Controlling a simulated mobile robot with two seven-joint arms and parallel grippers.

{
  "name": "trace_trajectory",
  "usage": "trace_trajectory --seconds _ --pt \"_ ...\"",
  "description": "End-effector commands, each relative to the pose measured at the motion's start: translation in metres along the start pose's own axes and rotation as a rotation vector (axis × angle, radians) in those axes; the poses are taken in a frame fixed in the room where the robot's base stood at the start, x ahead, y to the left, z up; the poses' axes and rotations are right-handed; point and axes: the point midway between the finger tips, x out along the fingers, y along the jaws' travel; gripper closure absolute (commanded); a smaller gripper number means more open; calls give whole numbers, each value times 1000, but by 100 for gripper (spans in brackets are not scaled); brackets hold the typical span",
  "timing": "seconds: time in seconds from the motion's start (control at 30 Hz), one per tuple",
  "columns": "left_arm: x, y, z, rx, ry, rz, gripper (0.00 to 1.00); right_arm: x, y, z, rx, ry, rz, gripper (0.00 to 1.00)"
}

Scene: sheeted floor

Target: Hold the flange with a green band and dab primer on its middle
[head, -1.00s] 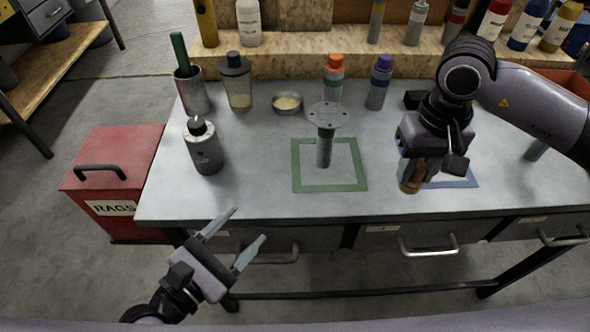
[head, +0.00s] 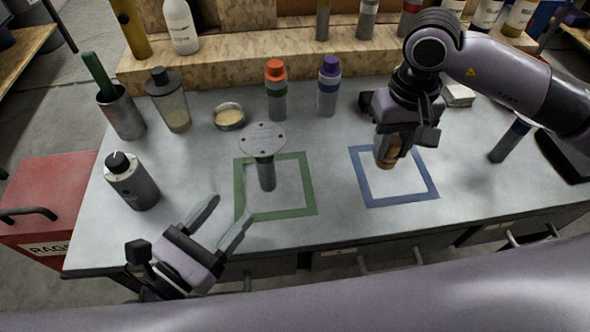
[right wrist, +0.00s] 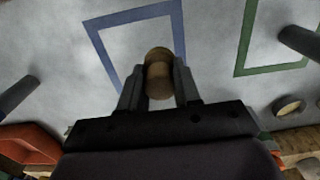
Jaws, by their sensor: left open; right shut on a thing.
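A grey flange (head: 263,140) with a round, bolt-holed disc on a stem stands inside the green taped square (head: 310,188) in the head view. Its disc hides the upper stem, so the green band is hard to make out now. My left gripper (head: 227,212) is open and empty by the table's front edge, in front of the flange and apart from it. My right gripper (head: 387,160) is shut on a tan cylinder (head: 385,152) over the blue taped square (head: 418,197). The cylinder shows between the fingers in the right wrist view (right wrist: 158,75). A shallow dish (head: 229,116) with pale contents stands behind.
Orange-capped (head: 276,90) and purple-capped (head: 328,86) bottles stand at the back. A cup (head: 122,113) with a green handle, a grey-lidded jar (head: 168,100) and a dark-knobbed canister (head: 132,182) stand left. A stem with a blue band (head: 509,140) stands right.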

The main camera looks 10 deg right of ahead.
Motion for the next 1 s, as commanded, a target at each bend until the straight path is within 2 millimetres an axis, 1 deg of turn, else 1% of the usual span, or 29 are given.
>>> trace_trajectory --seconds 0.17,0.27,0.37,0.5,0.63,0.8,0.9,1.0 --pt "0 0 0 0 0 0 39 -2 -3 -1 -4 2 -1 92" --pt "0 0 0 1 0 0 39 -9 -14 -6 -16 4 0 92" --pt "0 0 0 1 0 0 39 -22 -35 -12 -38 7 0 92" --pt "0 0 0 1 0 0 39 -48 -74 -21 -79 10 1 92" --pt "0 0 0 1 0 0 39 -76 -110 -26 -112 10 4 92" --pt "0 0 0 1 0 0 39 -114 -155 -26 -144 9 4 92" --pt "0 0 0 1 0 0 39 -134 -177 -24 -151 9 4 92" --pt "0 0 0 1 0 0 39 -150 -194 -22 -154 7 4 92"
